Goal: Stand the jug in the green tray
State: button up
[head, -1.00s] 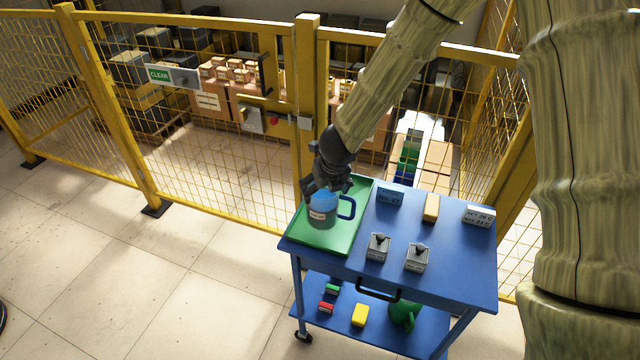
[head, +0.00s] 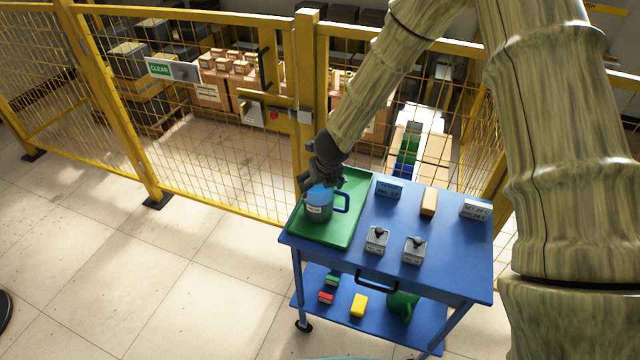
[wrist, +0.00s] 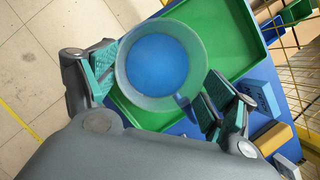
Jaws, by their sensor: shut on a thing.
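The jug (head: 317,206) is a blue-grey cup shape with a dark blue handle on its right and a pale label. It is upright over the green tray (head: 340,233), at the left end of the blue cart top. My gripper (head: 321,183) is at the jug's upper part from above. In the wrist view, my gripper (wrist: 160,95) has its teal-padded fingers on both sides of the jug (wrist: 158,62), whose blue inside shows. The green tray (wrist: 232,40) lies beneath it. I cannot tell for sure whether the jug's base touches the tray floor.
On the cart top (head: 450,270), right of the tray, are a blue block (head: 389,192), an orange block (head: 429,202), a white labelled block (head: 474,210) and two grey knobbed boxes (head: 376,240). The lower shelf holds small blocks and a green object (head: 402,305). A yellow mesh fence (head: 220,150) stands behind.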

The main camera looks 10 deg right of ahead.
jog(key=shift+f, duration=0.15)
jog(key=o, duration=1.9)
